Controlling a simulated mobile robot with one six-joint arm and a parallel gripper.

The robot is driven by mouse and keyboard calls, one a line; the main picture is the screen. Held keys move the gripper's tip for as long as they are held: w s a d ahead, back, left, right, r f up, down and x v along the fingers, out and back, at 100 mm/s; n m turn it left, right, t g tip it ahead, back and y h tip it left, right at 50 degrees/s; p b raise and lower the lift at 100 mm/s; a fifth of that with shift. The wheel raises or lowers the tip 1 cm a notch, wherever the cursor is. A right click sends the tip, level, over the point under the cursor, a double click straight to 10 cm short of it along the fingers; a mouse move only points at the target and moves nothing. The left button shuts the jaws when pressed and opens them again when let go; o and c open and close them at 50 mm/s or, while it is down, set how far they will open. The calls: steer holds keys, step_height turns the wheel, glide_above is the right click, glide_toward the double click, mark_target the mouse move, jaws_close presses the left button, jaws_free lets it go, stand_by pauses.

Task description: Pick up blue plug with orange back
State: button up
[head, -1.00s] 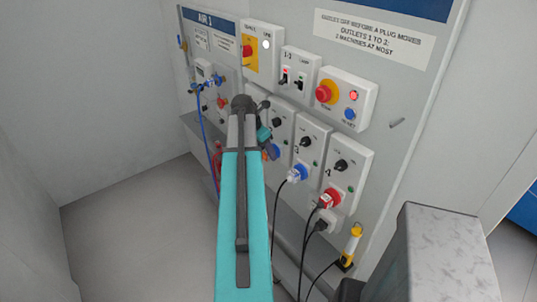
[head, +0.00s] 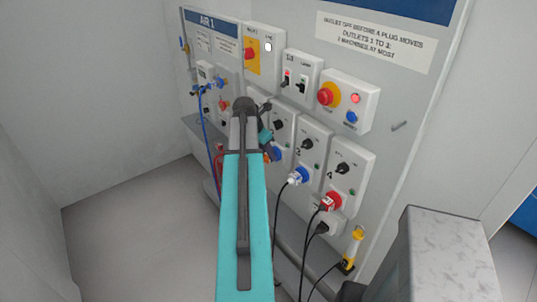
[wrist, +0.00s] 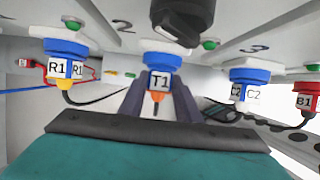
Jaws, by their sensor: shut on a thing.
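The blue plug with an orange back (wrist: 157,82) bears the label T1 and sits at outlet 2 in the middle of the wrist view. My gripper (wrist: 158,98) is shut on this plug, with one dark finger on each side of it. The plug's front is up at the blue socket of the outlet; I see no clear gap there. In the head view my gripper (head: 266,142) is at the panel, and my arm hides most of the plug.
Blue plug R1 (wrist: 64,70) with a yellow back is to the left, white-backed C2 (wrist: 246,93) and red B1 (wrist: 303,102) to the right. A dark knob (wrist: 174,18) is close above. Cables hang below the outlets, and a grey block (head: 440,250) stands at right.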

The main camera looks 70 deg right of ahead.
steer(key=shift+r, duration=0.15)
steer(key=shift+w+a+r+p, duration=0.3)
steer(key=shift+r+p, duration=0.1)
steer(key=shift+p, duration=0.15)
jaws_close()
steer(key=w+a+r+p, duration=0.6)
steer(key=w+a+r, duration=0.1)
steer(key=a, duration=0.4)
steer(key=shift+o, duration=2.3)
jaws_free()
steer(key=c, duration=0.5)
steer(key=shift+w+a, duration=0.45)
steer(key=shift+a, duration=0.3)
steer(key=shift+w+a, duration=0.45)
steer(key=shift+a, duration=0.3)
